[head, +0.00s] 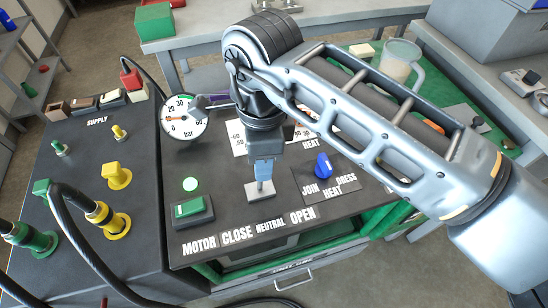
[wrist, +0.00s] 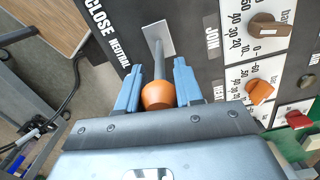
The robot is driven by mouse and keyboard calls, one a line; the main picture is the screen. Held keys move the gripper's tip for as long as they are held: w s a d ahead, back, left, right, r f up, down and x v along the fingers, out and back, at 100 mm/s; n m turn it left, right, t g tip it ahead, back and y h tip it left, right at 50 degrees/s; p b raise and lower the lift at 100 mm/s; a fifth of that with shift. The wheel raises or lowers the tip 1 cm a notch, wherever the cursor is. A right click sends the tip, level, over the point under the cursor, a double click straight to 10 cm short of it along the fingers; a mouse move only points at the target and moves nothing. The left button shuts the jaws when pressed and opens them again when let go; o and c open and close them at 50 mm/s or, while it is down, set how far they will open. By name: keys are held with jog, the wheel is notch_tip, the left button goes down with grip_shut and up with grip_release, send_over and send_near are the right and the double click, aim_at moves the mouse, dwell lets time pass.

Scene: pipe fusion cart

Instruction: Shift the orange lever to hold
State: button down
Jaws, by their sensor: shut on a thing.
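A lever with an orange knob (wrist: 158,96) and a grey shaft (wrist: 159,48) rises from a pale plate on the dark panel. My gripper (wrist: 157,84) has its two blue fingers on either side of the lever's knob end, shut on it. In the head view my gripper (head: 264,165) points down over the lever's plate (head: 260,191), and the knob is hidden by the fingers. The labels CLOSE, NEUTRAL and OPEN run along the panel's front edge. I see no label reading HOLD. The lever's exact setting cannot be told.
A blue knob (head: 323,165) sits to the right, and a pressure gauge (head: 184,120) stands behind left. Other knobs, including an orange one (wrist: 259,91), lie right in the wrist view.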

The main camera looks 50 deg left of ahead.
jog(key=shift+s+a+r+t, duration=0.1)
jog(key=shift+s+a+t, duration=0.15)
jog(key=shift+s+t, duration=0.25)
jog(key=c, duration=0.7)
grip_release()
jog(key=shift+c, duration=0.2)
notch_tip(320, 180, up, 8)
jog(key=shift+s+f+b, duration=0.15)
jog(key=shift+b, duration=0.4)
